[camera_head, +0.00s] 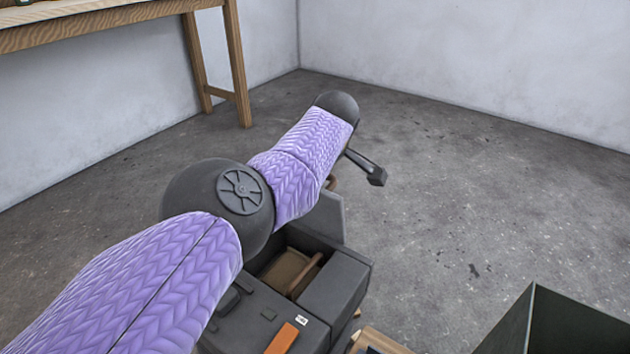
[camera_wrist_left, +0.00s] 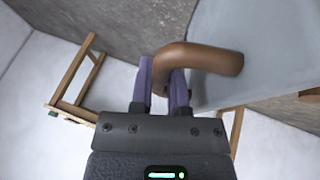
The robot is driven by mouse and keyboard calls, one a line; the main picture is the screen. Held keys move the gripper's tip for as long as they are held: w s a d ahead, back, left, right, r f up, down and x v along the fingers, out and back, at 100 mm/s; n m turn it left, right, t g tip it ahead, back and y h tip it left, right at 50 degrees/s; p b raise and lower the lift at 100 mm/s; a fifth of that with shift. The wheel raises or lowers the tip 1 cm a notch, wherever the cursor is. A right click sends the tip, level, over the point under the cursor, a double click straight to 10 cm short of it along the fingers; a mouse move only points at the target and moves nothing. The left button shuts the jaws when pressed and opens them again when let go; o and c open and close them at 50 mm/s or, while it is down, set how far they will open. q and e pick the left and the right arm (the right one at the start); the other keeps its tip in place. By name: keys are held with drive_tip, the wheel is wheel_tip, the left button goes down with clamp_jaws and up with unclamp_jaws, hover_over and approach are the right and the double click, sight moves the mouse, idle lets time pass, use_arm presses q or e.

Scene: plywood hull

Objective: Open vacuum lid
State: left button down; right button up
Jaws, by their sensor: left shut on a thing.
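The dark grey vacuum (camera_head: 340,285) stands on the floor at lower middle in the head view, partly covered by my left arm. Its top has an open compartment (camera_head: 285,270) with brown parts inside. A grey panel, seemingly the lid (camera_head: 328,218), stands raised behind the compartment. It also shows in the left wrist view (camera_wrist_left: 265,65). A brown curved handle (camera_wrist_left: 210,57) joins this panel in the wrist view. My left gripper (camera_wrist_left: 164,80) is shut on the handle's bent end, between its purple fingers. My arm hides the gripper in the head view. My right gripper is out of view.
A wooden table (camera_head: 95,20) stands against the wall at upper left. A dark green open box (camera_head: 520,325) is at lower right, and a wooden piece (camera_head: 380,341) lies near the bottom edge. The floor (camera_head: 480,180) right of the vacuum is clear.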

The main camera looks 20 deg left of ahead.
use_arm(q)
drive_tip(key=shift+d, duration=0.1)
idle(0.3)
drive_tip(key=c, duration=0.6)
unclamp_jaws()
